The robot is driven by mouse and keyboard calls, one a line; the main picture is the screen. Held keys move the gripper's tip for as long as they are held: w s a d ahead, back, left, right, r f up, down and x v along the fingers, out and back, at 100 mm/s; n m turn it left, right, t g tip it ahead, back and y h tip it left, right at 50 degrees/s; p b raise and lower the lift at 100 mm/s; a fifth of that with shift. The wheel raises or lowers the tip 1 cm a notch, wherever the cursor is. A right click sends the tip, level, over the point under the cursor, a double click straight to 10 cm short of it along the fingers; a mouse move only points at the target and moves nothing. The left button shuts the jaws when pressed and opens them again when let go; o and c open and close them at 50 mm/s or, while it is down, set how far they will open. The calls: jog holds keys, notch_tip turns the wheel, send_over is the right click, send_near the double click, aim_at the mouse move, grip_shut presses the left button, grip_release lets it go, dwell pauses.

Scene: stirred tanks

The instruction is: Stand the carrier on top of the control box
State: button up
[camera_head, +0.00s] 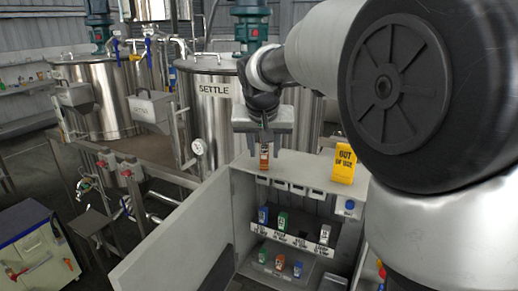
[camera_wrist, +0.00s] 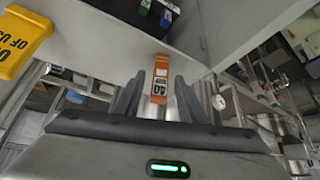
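The control box (camera_head: 246,190) is the pale grey cabinet with its door swung open to the left. A slim orange carrier (camera_head: 264,162) with a white label is upright at the left part of the box's top, and its lower end appears to meet that surface. My gripper (camera_head: 264,150) points down over it. In the wrist view the carrier (camera_wrist: 160,80) is between the two fingers of my gripper (camera_wrist: 160,85), with a narrow gap showing on each side. The fingers look open around it. The exact contact under the carrier is hard to see.
A yellow out-of-use sign (camera_head: 344,164) stands on the box top to the right. Inside, several blue, green, orange and grey carriers sit on two shelves. The open door (camera_head: 180,245) stands front left. A steel SETTLE tank (camera_head: 213,115) rises behind. The box top between carrier and sign looks clear.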

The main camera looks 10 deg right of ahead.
jog(key=shift+r, duration=0.25)
jog(key=v, duration=1)
jog(key=s+d+f+n, duration=0.1)
jog(key=s+f, duration=0.3)
jog(key=s, duration=0.4)
jog(key=s+f+y, duration=0.1)
jog(key=s+f, duration=0.4)
jog(key=s, duration=0.4)
jog(key=s+d+f+n, duration=0.1)
jog(key=s+f, duration=0.4)
jog(key=s, duration=0.4)
jog(key=shift+d+f+n+g, duration=0.15)
jog(key=shift+d+n+g, duration=0.15)
jog(key=shift+d, duration=0.05)
jog(key=shift+c, duration=0.2)
jog(key=shift+c, duration=0.5)
jog(key=shift+a, duration=0.15)
